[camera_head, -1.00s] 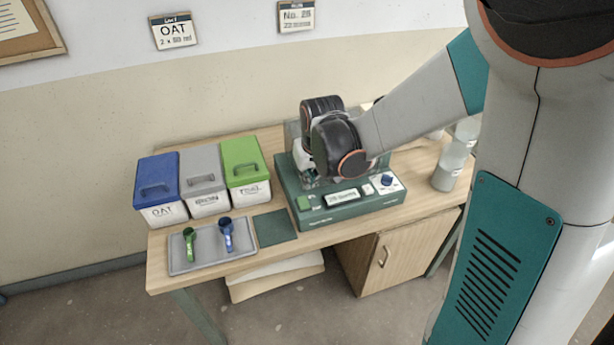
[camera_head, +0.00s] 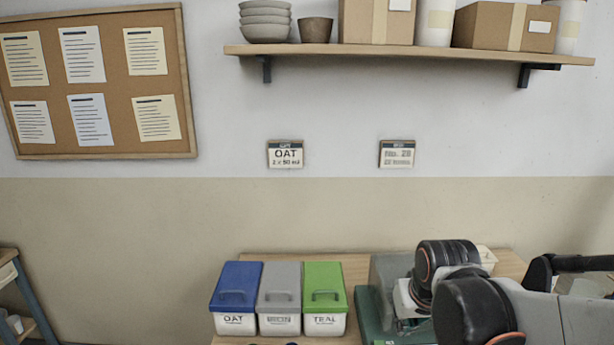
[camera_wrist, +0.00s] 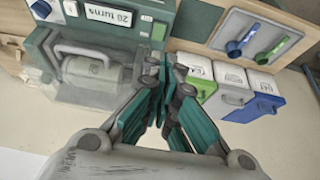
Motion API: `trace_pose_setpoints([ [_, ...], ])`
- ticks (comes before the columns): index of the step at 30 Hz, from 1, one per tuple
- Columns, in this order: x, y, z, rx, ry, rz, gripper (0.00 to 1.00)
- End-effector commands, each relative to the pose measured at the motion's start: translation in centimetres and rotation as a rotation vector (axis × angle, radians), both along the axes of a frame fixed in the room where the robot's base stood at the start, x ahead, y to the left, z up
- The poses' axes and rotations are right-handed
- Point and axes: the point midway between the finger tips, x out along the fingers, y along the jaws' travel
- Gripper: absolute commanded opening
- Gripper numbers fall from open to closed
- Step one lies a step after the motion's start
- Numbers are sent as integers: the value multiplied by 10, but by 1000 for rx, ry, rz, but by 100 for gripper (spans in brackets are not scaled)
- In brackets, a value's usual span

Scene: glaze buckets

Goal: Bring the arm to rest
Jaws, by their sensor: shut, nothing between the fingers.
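My gripper (camera_wrist: 166,72) shows in the wrist view with its teal fingers closed together and nothing between them. It hangs in the air in front of the green machine (camera_wrist: 182,20), whose display reads "28 turns". A clear cover (camera_wrist: 85,80) on the machine has a pale drum behind it. In the head view my dark wrist joints and grey arm are at the lower right, in front of the machine (camera_head: 368,312). They hide most of the machine, and the fingers cannot be made out there.
Blue (camera_head: 236,287), grey (camera_head: 280,288) and green (camera_head: 324,288) lidded buckets stand left of the machine. A tray (camera_wrist: 290,42) holds a blue scoop (camera_wrist: 240,42) and a green scoop (camera_wrist: 270,53). A loaded shelf (camera_head: 400,54) is high on the wall. The air above the buckets is clear.

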Motion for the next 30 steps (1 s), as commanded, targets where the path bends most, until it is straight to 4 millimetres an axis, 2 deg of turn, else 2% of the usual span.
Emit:
trace_pose_setpoints([
  [1,-12,0,6,0,-13,0,0],
  [9,-66,1,33,0,-89,0,0],
  [18,-119,2,41,1,-165,1,0],
  [24,-135,3,40,1,-191,1,0],
  [30,-137,3,41,1,-197,1,0],
])
